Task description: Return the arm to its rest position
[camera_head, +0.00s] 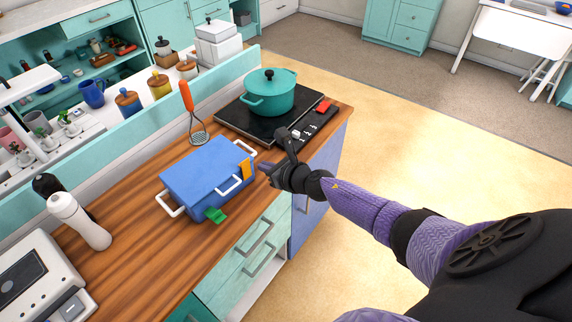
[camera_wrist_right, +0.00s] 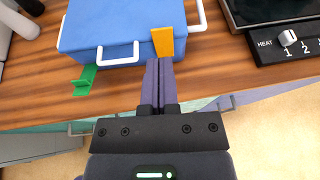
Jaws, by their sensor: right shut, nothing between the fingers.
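My right arm reaches in from the right in the head view. Its gripper (camera_head: 266,171) is at the counter's front edge, beside the blue box (camera_head: 207,176) with white handles. In the right wrist view the gripper's two fingers (camera_wrist_right: 159,84) are together with nothing between them. They point at the box (camera_wrist_right: 120,24), just below the orange clip (camera_wrist_right: 162,41) on its front right corner. I cannot tell whether the fingertips touch the box. A green clip (camera_wrist_right: 86,79) is at its front left. My left gripper is not in view.
A teal pot (camera_head: 271,93) stands on the black cooktop (camera_head: 245,126) behind the gripper. An orange-handled masher (camera_head: 187,98) stands behind the box. Shakers (camera_head: 77,220) and a white appliance (camera_head: 38,275) are at left. The floor (camera_head: 430,150) right of the counter is clear.

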